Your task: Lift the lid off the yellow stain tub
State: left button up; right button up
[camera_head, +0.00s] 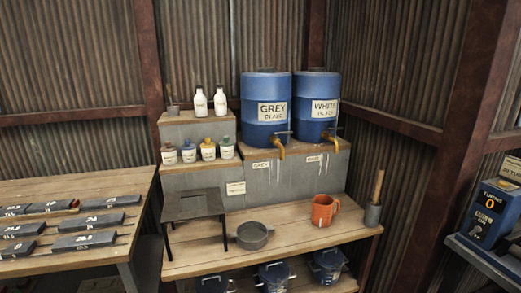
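No tub that is plainly yellow stands out. Several small cream jars with coloured tops and labels stand in a row on the grey middle step of the bench; the labels are too small to read. One jar (208,149) has an ochre or yellowish-brown top and is third from the left. Beside it are a jar with a brownish top (168,154), one with a teal top (188,151) and one with a green top (226,148). All stand upright with their tops on. Neither of my grippers is in view.
Two blue glaze barrels (266,92) with taps stand right of the jars. White bottles (220,101) stand above. A small dark stand (193,205), grey pot (252,235) and orange mug (323,210) are on the bench. Lidded blue pots (273,276) sit below.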

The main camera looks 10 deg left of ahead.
aim_at(207, 144)
jog(key=z, duration=0.6)
jog(key=i, duration=1.15)
jog(key=u, duration=0.45)
